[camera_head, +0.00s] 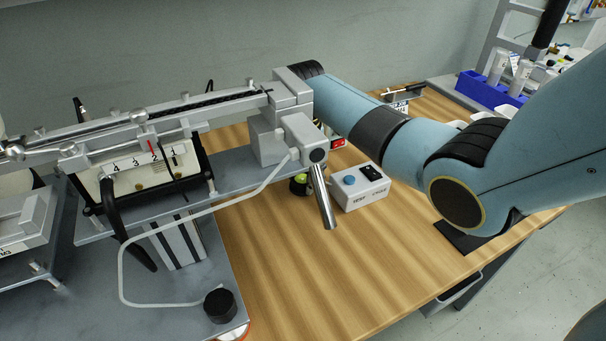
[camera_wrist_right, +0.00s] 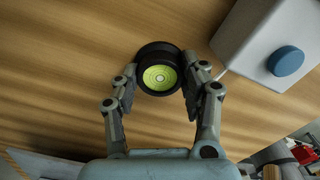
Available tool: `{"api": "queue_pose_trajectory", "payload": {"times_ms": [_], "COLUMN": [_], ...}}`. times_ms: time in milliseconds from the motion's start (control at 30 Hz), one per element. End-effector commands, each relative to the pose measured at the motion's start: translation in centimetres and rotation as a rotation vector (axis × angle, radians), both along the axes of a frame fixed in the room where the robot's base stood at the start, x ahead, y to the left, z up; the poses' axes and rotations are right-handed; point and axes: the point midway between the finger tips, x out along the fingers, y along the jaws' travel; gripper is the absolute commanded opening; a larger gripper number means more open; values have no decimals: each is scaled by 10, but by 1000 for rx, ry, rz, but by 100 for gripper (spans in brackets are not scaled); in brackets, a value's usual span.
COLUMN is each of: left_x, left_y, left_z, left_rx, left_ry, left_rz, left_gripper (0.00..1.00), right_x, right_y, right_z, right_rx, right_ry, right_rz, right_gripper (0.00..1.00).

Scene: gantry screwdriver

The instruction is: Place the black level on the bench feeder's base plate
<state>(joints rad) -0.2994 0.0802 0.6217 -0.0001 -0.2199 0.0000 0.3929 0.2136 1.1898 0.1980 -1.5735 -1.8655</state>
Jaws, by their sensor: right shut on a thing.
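The black level is a round black housing with a yellow-green bullseye vial (camera_wrist_right: 159,78). In the head view, part of it (camera_head: 301,178) shows behind the feeder's grey end block, left of the switch box. My right gripper (camera_wrist_right: 162,82) is shut on the level, with a finger on each side of it. In the head view that gripper is mostly hidden by the feeder. The bench feeder (camera_head: 150,165) stands at the left, with a large grey plate (camera_head: 165,310) below it that looks like its base plate. My left gripper is not in view.
A white box (camera_head: 361,187) with a blue button and black switch stands right beside the level. A thin tube runs to a black knob (camera_head: 220,305) on the grey plate. Bare wooden bench (camera_head: 330,265) lies in front. A blue rack (camera_head: 490,88) stands at the back right.

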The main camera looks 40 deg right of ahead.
Motion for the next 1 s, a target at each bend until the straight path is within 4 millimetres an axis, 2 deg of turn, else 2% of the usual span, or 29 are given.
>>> {"api": "queue_pose_trajectory", "payload": {"times_ms": [33,200,467,567,667,1000], "left_x": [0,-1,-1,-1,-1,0], "left_y": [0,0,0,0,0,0], "left_z": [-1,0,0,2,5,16], "left_rx": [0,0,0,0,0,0], "left_ry": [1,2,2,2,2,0], "left_rz": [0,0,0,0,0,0], "left_gripper": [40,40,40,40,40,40], "right_x": [0,0,0,0,1,1], "right_y": [0,0,0,0,0,0], "right_z": [-2,-1,0,6,22,97], "right_rx": [0,0,0,0,0,0], "right_ry": [0,0,0,-1,-3,-3], "right_rz": [0,0,0,0,0,0], "right_gripper": [45,67,67,67,67,67]}}
